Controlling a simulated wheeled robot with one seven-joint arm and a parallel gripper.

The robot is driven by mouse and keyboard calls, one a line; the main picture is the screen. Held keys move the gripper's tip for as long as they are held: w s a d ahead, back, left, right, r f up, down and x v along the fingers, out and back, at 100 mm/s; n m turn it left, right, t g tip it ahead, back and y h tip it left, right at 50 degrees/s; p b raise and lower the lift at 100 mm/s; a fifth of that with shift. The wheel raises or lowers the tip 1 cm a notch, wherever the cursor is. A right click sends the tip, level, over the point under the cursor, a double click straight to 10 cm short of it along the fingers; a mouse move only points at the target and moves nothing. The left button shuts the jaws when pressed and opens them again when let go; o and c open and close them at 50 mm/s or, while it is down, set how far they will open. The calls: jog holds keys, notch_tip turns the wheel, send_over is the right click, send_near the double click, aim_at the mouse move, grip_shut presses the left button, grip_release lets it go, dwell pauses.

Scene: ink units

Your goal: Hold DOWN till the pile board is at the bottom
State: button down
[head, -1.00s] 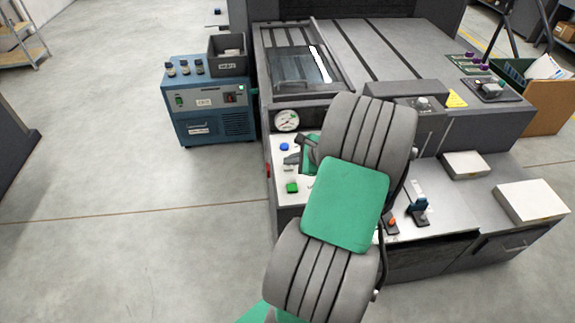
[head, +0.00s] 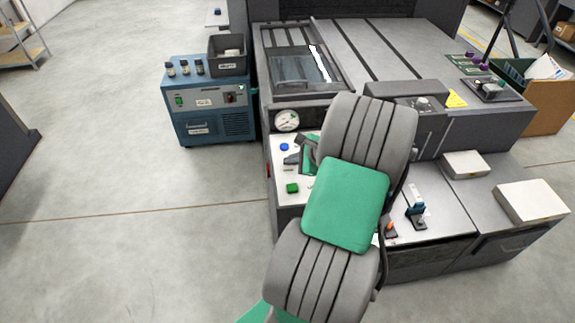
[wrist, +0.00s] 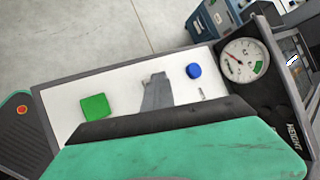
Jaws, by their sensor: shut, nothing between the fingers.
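A white control panel (wrist: 125,80) carries a green button (wrist: 94,106) and a blue button (wrist: 193,71). My gripper (wrist: 155,82) is shut and empty, its grey fingertips over the panel between the two buttons. Whether the tips touch the panel or cover a control under them I cannot tell. In the head view the blue button (head: 284,147) and green button (head: 292,188) show left of my arm. A round gauge (wrist: 244,60) beside the word HEIGHT has its needle toward the upper left, away from the green band. No DOWN label is readable, and I cannot make out the pile board.
A blue cabinet (head: 210,110) with small bottles stands left of the machine. White stacks (head: 530,202) lie on the right shelf. My arm hides part of the panel.

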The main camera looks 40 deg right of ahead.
aim_at(291, 167)
jog(key=shift+r+p, duration=0.9)
jog(key=shift+p, duration=0.05)
notch_tip(291, 167, up, 5)
jog(key=p, duration=0.4)
jog(key=shift+p, duration=0.4)
